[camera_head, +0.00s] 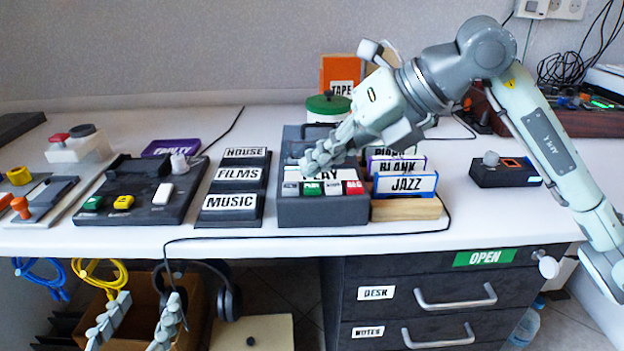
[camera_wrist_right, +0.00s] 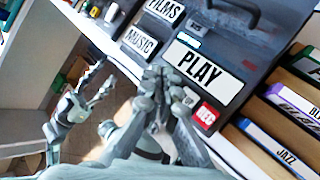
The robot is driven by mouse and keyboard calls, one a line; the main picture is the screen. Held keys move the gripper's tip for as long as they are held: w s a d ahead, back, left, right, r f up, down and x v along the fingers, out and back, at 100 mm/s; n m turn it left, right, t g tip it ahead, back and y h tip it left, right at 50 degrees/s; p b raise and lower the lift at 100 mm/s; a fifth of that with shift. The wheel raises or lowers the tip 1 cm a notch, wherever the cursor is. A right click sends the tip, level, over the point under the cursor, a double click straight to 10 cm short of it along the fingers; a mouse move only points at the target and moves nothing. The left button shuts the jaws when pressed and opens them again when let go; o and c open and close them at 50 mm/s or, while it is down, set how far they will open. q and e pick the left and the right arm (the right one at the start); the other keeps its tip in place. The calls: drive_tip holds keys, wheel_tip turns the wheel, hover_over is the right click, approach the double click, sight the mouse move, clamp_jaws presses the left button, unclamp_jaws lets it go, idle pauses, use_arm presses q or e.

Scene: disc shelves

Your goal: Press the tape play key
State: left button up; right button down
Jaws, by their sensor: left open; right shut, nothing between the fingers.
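The dark grey tape player (camera_head: 322,212) stands on the white desk with a large PLAY label (camera_head: 330,174); the label also shows in the wrist view (camera_wrist_right: 204,70). Below the label is a row of small keys: a green key (camera_head: 311,188), a white key and a red key (camera_head: 354,188), marked REC in the wrist view (camera_wrist_right: 206,115). My right gripper (camera_head: 309,163) is shut and empty, over the player's left half near the label. In the wrist view its fingertips (camera_wrist_right: 156,76) hide the left keys; contact cannot be told. My left gripper (camera_head: 140,315) is open, low before the desk.
Label blocks HOUSE, FILMS and MUSIC (camera_head: 230,203) stand left of the player. A wooden rack with JAZZ and BLANK cases (camera_head: 407,184) stands close on its right. A black cable crosses the desk's front edge. Drawers (camera_head: 440,295) are below; headphones (camera_head: 229,300) hang left of them.

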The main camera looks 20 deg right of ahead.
sight(318, 187)
wheel_tip(318, 187, up, 5)
drive_tip(key=p, duration=0.4)
idle(0.4)
idle(0.5)
